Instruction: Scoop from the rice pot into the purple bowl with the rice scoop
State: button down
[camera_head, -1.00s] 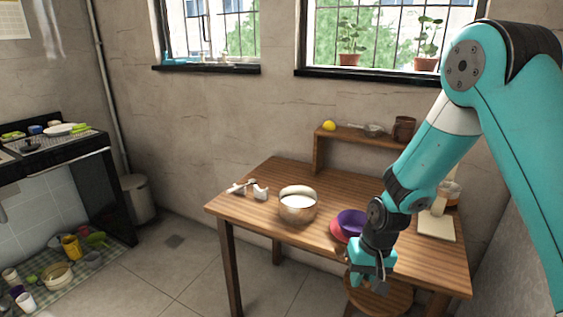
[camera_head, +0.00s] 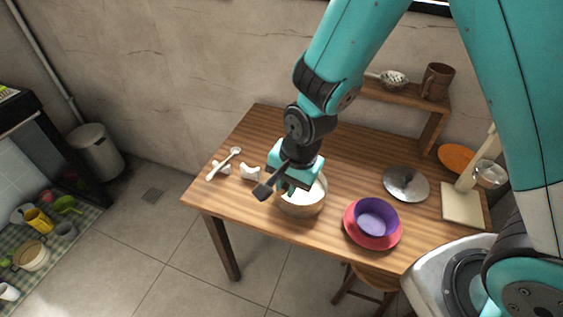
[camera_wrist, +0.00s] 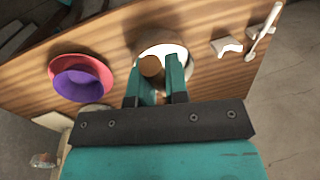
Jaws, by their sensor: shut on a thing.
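The rice pot (camera_head: 303,208) stands on the wooden table, with white rice in it. It also shows in the wrist view (camera_wrist: 187,50). My gripper (camera_head: 291,187) is over the pot, pointing down. In the wrist view my gripper (camera_wrist: 157,70) is shut on the rice scoop (camera_wrist: 151,67); its brown rounded end shows between the fingers over the white rice. I cannot tell whether it touches the rice. The purple bowl (camera_head: 376,217) sits upright on a red plate (camera_head: 352,235), right of the pot. The bowl also shows in the wrist view (camera_wrist: 82,84).
A white spoon (camera_head: 226,163) lies on a rest left of the pot, beside an empty white rest (camera_head: 250,172). A metal lid (camera_head: 405,183) lies behind the bowl. A stand (camera_head: 463,203) is at the right, and a shelf (camera_head: 400,95) behind.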

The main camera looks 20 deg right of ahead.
dwell(0.3)
jog(key=shift+g+y, duration=0.3)
jog(key=shift+g, duration=0.3)
jog(key=shift+w+d+f+b, duration=0.25)
jog(key=shift+w+d+f, duration=0.2)
jog(key=shift+w+f, duration=0.25)
jog(key=shift+w+d+f+b, duration=0.25)
jog(key=shift+w+d+f, duration=0.25)
jog(key=shift+f, duration=0.3)
jog(key=d+b+x, duration=0.1)
jog(key=b+x, duration=0.4)
jog(key=x, duration=0.2)
jog(key=shift+d+f, duration=0.3)
jog(key=shift+f, duration=0.05)
jog(key=shift+r, duration=0.1)
jog(key=p+v, duration=0.2)
jog(key=a+p+v, duration=0.1)
jog(key=p+v, duration=0.1)
jog(key=v, duration=0.1)
jog(key=p+v, duration=0.2)
jog(key=p, duration=0.1)
jog(key=shift+a+r, duration=0.3)
jog(key=shift+r, duration=0.05)
jog(key=shift+f, duration=0.1)
